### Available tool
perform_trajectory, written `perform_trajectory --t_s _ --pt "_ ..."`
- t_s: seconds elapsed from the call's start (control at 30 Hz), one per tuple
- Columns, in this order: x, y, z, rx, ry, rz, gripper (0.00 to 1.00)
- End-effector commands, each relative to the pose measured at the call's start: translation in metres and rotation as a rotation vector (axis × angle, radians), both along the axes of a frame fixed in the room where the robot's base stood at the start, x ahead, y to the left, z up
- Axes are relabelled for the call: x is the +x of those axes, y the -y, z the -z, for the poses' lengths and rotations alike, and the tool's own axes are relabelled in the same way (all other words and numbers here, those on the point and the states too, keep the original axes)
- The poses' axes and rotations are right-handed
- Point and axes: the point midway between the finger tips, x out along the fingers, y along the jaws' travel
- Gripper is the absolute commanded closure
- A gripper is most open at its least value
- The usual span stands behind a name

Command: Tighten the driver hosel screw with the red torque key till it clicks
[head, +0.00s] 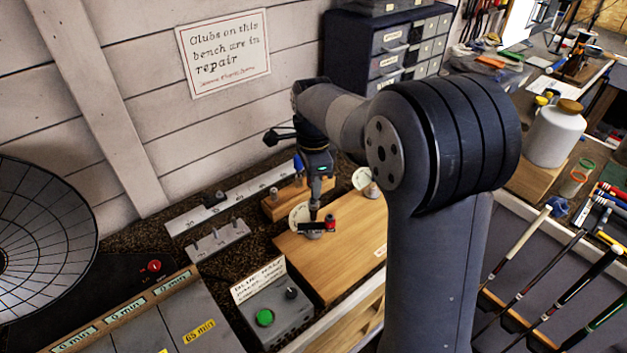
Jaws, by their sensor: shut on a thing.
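My gripper (317,227) points down over the light wooden block (345,245) on the bench. It is shut on a small red piece, the red torque key (330,221), which shows at the right side of the fingers. The fingers cover most of the key, so its tip is hidden. Something small and grey lies right under the fingers. I cannot tell whether it is the driver's hosel, or whether the key sits in a screw. A blue-handled tool (299,192) stands in a small wooden rack (271,208) behind my gripper.
A grey control box (275,312) with a green button stands in front of the wooden block. Metal rails (218,240) lie to the left. Round white discs (363,180) stand near the block. Several clubs (533,275) lie at the right. My arm hides the bench's middle right.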

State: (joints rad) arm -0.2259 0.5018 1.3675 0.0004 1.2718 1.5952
Motion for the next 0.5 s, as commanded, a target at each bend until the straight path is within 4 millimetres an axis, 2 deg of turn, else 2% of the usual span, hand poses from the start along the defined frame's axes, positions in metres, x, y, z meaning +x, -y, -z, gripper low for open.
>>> perform_trajectory --t_s 0.3,0.5 --pt "-0.0002 0.0001 0.0005 0.0 -0.001 0.34 1.0" --pt "-0.0002 0.0001 0.0009 0.0 -0.001 0.397 1.0"
